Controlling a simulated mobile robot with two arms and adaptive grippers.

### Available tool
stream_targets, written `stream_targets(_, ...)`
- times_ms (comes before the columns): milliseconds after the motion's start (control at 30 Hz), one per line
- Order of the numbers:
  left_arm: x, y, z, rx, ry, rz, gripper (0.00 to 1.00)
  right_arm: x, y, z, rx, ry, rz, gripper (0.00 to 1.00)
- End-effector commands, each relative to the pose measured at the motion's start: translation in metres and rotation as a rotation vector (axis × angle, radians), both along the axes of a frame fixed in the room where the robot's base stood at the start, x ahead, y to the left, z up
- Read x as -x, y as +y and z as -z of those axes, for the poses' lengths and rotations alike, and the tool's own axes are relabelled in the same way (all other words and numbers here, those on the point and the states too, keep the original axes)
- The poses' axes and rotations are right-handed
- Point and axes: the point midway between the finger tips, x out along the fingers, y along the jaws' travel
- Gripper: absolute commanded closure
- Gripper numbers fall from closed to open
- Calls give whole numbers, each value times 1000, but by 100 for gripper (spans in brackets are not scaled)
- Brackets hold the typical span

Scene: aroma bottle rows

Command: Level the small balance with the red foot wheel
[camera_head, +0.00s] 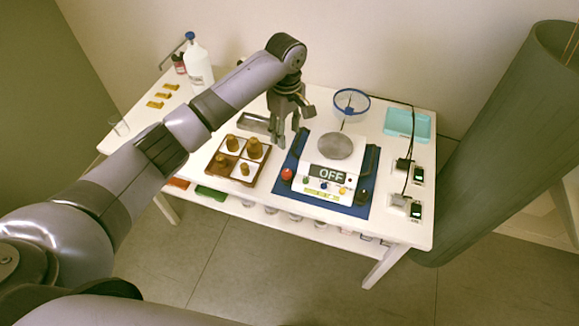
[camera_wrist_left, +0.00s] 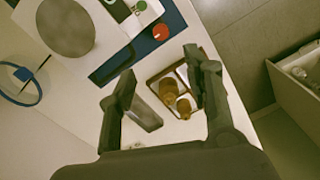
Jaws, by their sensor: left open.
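The small balance (camera_head: 322,151) stands on a blue mat (camera_head: 353,208), with a round grey pan (camera_head: 337,146) and a display reading OFF (camera_head: 328,173). A red round part (camera_head: 287,174), which looks like the foot wheel, is at its front left corner. It also shows in the left wrist view (camera_wrist_left: 161,32). My left gripper (camera_head: 286,139) is open and empty, pointing down beyond the red wheel and left of the balance, apart from both. In the left wrist view its fingers (camera_wrist_left: 160,72) are spread. My right gripper is not in view. No level bubble can be made out.
A teal tray (camera_head: 407,125) and small devices (camera_head: 405,170) with cables are to the right.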

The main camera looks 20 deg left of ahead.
Motion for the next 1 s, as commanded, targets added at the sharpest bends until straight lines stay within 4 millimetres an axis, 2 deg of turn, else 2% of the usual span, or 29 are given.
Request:
stream_targets(167,1,1,21,-2,5,-3,54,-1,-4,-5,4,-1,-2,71)
stream_targets(700,1,0,138,-1,3,0,54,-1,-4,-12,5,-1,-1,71)
stream_targets(833,1,0,157,0,1,-1,54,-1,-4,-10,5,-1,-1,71)
stream_targets(1000,0,0,169,0,-1,1,54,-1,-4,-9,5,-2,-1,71)
